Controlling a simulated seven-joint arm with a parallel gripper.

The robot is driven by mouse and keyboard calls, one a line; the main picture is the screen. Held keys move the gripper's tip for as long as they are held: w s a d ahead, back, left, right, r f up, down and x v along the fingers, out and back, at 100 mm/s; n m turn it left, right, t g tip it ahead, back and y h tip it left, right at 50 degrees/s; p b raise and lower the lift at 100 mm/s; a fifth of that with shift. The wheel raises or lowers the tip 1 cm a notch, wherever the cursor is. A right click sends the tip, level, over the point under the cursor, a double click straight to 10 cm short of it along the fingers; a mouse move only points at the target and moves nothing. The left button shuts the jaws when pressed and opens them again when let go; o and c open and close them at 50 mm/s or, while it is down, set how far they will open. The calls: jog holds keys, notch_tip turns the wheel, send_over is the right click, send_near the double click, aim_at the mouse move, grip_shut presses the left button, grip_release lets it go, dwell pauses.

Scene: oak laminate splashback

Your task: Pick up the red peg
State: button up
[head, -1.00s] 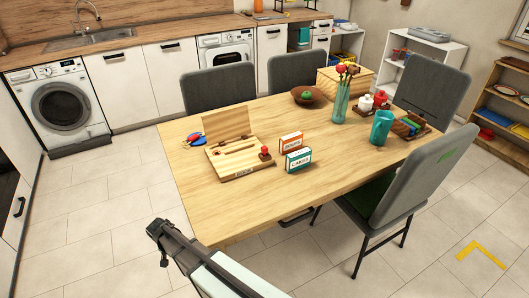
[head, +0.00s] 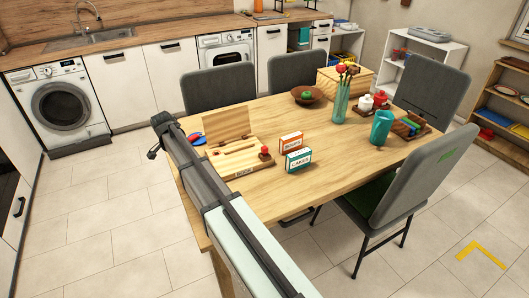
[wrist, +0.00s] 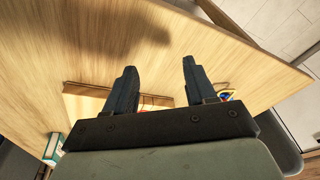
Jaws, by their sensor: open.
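A small red peg-like piece (head: 265,151) with a round top stands at the right end of a pale wooden box (head: 240,168) on the table. I cannot tell for sure that it is the red peg. The box has a raised lid (head: 226,122) and slots inside. My gripper (head: 160,128) is above the table's left edge, left of the box and apart from it. In the wrist view my gripper (wrist: 159,63) has two dark fingers spread apart with nothing between them.
An orange-and-white carton (head: 291,141) and a teal-and-white carton (head: 298,159) stand right of the box. A blue-and-red item (head: 196,138) lies left of it. A bowl (head: 307,95), glass vase (head: 341,103) and teal jug (head: 381,127) stand farther off. The table's front right is clear.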

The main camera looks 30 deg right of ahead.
jog(key=s+d+r+m+g, duration=0.15)
jog(key=d+r, duration=0.25)
jog(key=d, duration=0.4)
jog(key=s+d+r+m, duration=0.1)
jog(key=d+r+m, duration=0.15)
jog(key=d, duration=0.55)
notch_tip(320, 180, up, 8)
jog(key=m+y, duration=0.2)
send_over(264, 147)
jog(key=shift+g, duration=0.25)
jog(key=shift+a+f, duration=0.1)
jog(key=shift+f, duration=6.9)
jog(key=shift+c, duration=0.4)
grip_shut()
